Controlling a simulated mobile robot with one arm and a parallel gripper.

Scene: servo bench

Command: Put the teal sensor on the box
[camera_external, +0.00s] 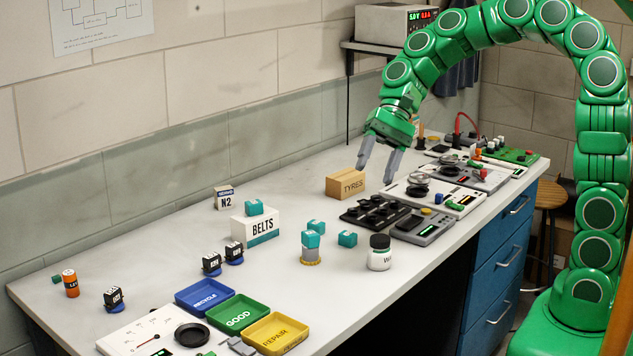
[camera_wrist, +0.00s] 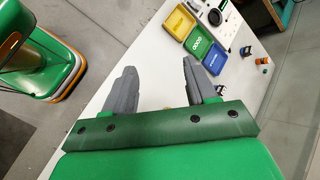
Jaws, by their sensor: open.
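Several small teal blocks are in the external view. One teal block (camera_external: 254,207) sits on the white and teal BELTS box (camera_external: 263,228). Another teal block (camera_external: 312,239) sits on a grey round piece with a yellow base. Two more, a teal block (camera_external: 316,226) behind it and a teal block (camera_external: 347,239) to its right, are on the bench. A cardboard TYRES box (camera_external: 346,183) stands farther back. My gripper (camera_external: 374,175) is open and empty above the bench, just right of the TYRES box. In the wrist view its fingers (camera_wrist: 158,70) are apart.
A blue tray (camera_external: 205,297), a green GOOD tray (camera_external: 238,314) and a yellow REPAIR tray (camera_external: 275,333) lie at the front. A white jar (camera_external: 380,254) stands near the front edge. Dark and grey devices (camera_external: 423,228) crowd the bench right of the TYRES box.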

